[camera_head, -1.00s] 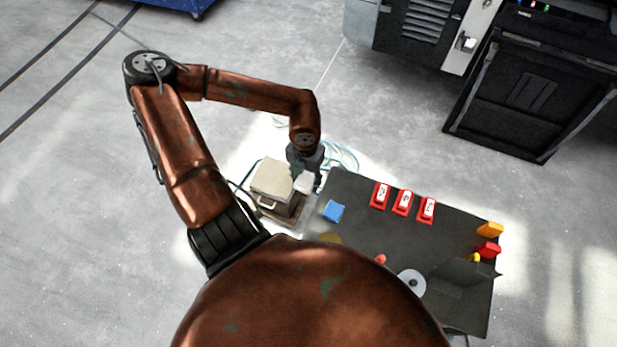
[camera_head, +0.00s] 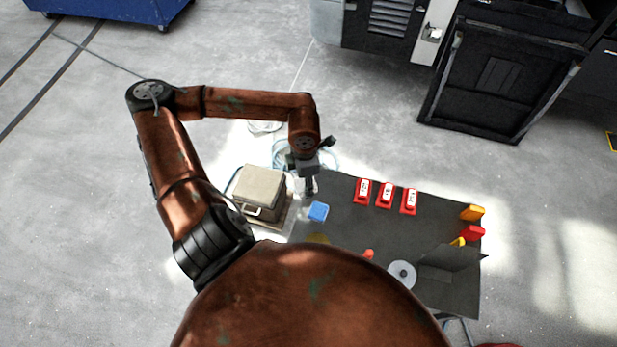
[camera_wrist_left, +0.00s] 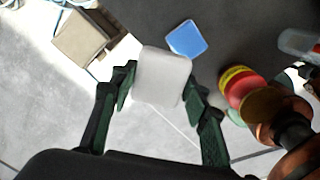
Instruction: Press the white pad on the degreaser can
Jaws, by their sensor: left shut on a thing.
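My left gripper (camera_head: 309,189) hangs over the left edge of the dark table in the head view. In the left wrist view its green-lined fingers (camera_wrist_left: 160,95) are shut on the white pad (camera_wrist_left: 162,76), gripping it at two opposite sides. In the head view I cannot make out the pad clearly. A round red and yellow can (camera_wrist_left: 240,84), perhaps the degreaser can, stands right of the pad and apart from it in the left wrist view. I cannot read its label. My right gripper is not in view.
A blue block (camera_head: 318,211) lies on the dark table (camera_head: 345,222) near my left gripper. Several red labelled blocks, including one (camera_head: 385,194), stand farther right. A beige box (camera_head: 260,187) is left of the table. A white disc (camera_head: 402,275) lies near its front.

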